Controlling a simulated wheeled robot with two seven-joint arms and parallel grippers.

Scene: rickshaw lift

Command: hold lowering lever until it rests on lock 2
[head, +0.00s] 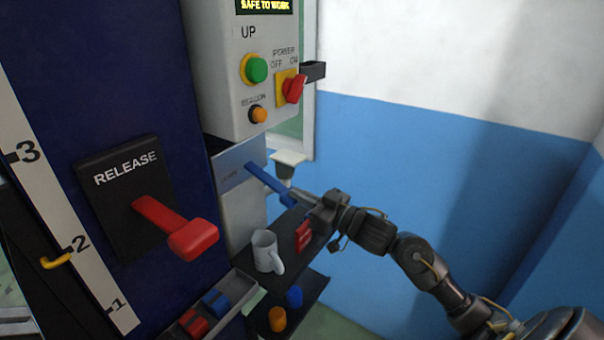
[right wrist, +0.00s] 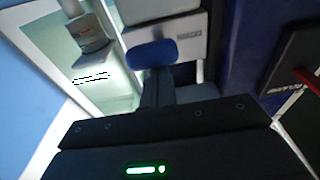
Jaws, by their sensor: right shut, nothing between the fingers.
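The blue lowering lever (head: 266,182) sticks out from a grey panel (head: 235,178) below the control box and slants down to the right. Its rounded blue end also shows in the right wrist view (right wrist: 151,54). My right gripper (head: 305,198) is shut and empty, with its tips at the outer end of the lever; I cannot tell whether they press on it. The yellow pointer (head: 57,261) sits beside the white scale (head: 75,200), slightly below the 2 label. The lock itself cannot be made out. My left gripper is not in view.
A red RELEASE lever (head: 178,227) juts from the dark blue column. The control box (head: 228,90) has a green UP button (head: 256,69), a red power switch (head: 293,88) and a lit SAFE TO WORK sign. A shelf below holds a white mug (head: 266,252).

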